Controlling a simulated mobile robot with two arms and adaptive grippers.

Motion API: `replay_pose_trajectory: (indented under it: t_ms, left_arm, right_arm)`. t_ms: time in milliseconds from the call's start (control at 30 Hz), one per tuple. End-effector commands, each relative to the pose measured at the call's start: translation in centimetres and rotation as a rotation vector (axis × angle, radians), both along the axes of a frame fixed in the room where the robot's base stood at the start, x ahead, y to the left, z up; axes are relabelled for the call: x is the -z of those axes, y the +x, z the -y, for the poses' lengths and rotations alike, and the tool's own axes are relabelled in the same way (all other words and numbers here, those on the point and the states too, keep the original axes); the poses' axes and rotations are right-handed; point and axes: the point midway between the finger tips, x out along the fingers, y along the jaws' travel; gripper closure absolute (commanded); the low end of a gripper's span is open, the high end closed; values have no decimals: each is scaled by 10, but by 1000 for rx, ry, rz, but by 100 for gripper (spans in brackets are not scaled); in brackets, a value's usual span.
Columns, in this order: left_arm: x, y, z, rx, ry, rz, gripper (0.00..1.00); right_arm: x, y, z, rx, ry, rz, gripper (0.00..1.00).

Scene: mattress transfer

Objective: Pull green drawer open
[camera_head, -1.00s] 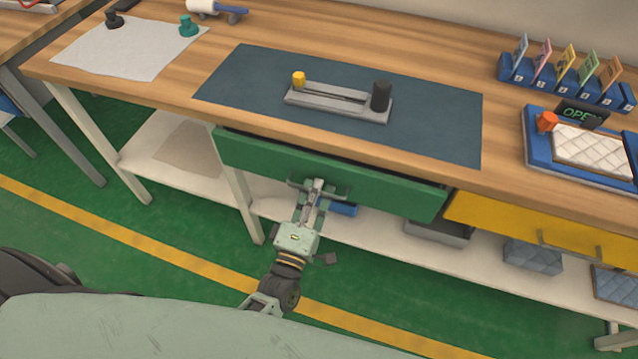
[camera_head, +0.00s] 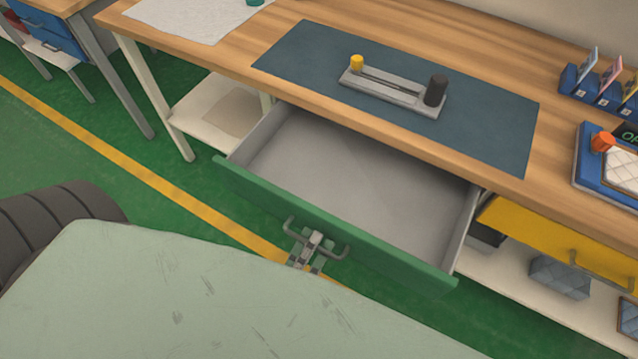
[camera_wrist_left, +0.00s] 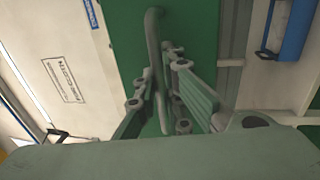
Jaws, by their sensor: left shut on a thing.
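The green drawer (camera_head: 375,246) stands well open under the workbench, and its grey inside (camera_head: 365,170) looks empty. A grey bar handle (camera_head: 334,250) is on its front. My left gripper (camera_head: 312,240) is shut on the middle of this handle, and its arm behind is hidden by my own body. In the left wrist view the gripper fingers (camera_wrist_left: 165,88) close around the handle bar (camera_wrist_left: 154,40) against the green front. My right gripper is not in view.
The wooden bench top (camera_head: 215,62) carries a dark blue mat (camera_head: 300,60) with a grey fixture (camera_head: 385,88). A yellow drawer (camera_head: 540,235) is beside the green one on the right, above a lower shelf with grey boxes (camera_head: 560,277).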

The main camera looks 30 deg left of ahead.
Motion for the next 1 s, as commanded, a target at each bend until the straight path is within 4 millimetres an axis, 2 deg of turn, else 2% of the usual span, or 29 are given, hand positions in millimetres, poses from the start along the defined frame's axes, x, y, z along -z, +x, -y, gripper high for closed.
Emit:
replay_pose_trajectory:
  t_ms: [300, 333, 400, 733, 867, 1000]
  left_arm:
    - [1, -1, 0, 0, 0, -1, 100]
    - [1, -1, 0, 0, 0, -1, 89]
    - [1, 0, 0, 0, 0, -1, 83]
    - [1, -2, 0, 0, 0, -1, 83]
    - [4, -13, 0, 1, 0, -5, 83]
    - [9, -40, -1, 2, 2, -7, 83]
  right_arm:
    - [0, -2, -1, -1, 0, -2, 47]
    - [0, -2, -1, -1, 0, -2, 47]
    - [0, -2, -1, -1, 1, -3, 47]
    - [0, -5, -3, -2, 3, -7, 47]
    - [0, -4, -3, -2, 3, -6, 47]
    - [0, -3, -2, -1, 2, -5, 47]
